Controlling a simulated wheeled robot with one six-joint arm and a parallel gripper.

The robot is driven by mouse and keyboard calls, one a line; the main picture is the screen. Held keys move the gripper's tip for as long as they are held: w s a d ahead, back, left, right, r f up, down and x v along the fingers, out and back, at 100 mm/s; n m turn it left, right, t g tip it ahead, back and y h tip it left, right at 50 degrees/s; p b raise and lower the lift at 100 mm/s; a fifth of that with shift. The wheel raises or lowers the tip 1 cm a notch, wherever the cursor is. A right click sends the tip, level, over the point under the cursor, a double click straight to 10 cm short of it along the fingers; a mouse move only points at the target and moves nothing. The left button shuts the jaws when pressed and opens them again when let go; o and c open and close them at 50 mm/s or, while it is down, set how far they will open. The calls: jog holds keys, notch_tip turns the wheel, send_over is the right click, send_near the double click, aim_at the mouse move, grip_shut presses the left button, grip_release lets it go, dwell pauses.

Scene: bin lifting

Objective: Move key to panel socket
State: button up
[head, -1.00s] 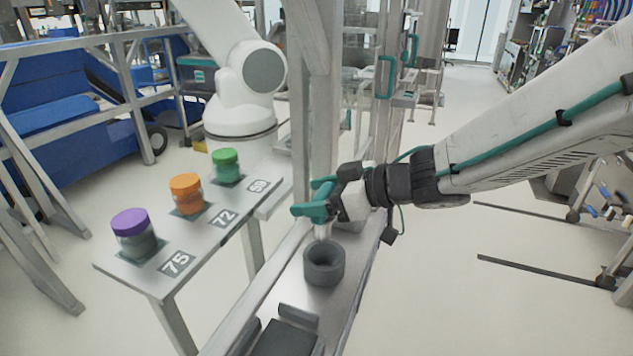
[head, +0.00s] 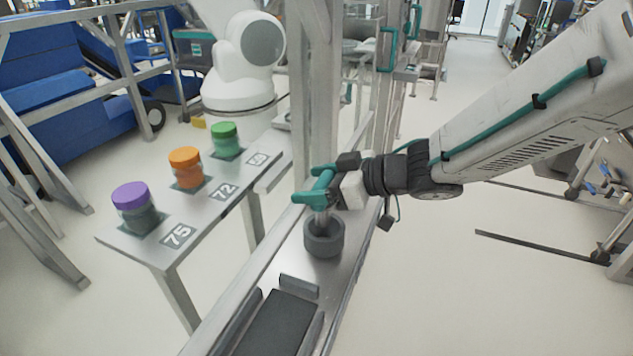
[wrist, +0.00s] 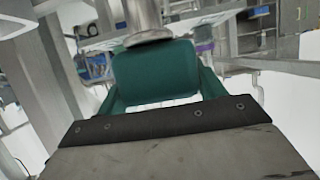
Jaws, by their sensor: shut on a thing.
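My gripper (head: 316,196) has teal fingers and is shut on a metallic key, whose silver shaft (head: 322,217) points down. The shaft's lower end overlaps the opening of a dark grey ring-shaped socket (head: 324,242) on the metal bench; how deep it sits, I cannot tell. In the wrist view the teal fingers (wrist: 156,72) fill the middle, and a silver round shaft with a flange (wrist: 146,24) shows just beyond them. The socket does not show clearly in the wrist view.
A side table (head: 150,252) at the left carries jars with purple (head: 130,195), orange (head: 185,156) and green lids (head: 224,130). A metal post (head: 315,100) stands behind my gripper. A dark recessed strip (head: 268,325) lies on the bench in front. Open floor is at the right.

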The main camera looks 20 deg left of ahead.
jog(key=shift+d+f, duration=0.2)
jog(key=shift+f, duration=0.15)
jog(key=shift+f, duration=2.05)
dwell(1.2)
jog(key=o, duration=1.3)
jog(key=shift+r, duration=4.5)
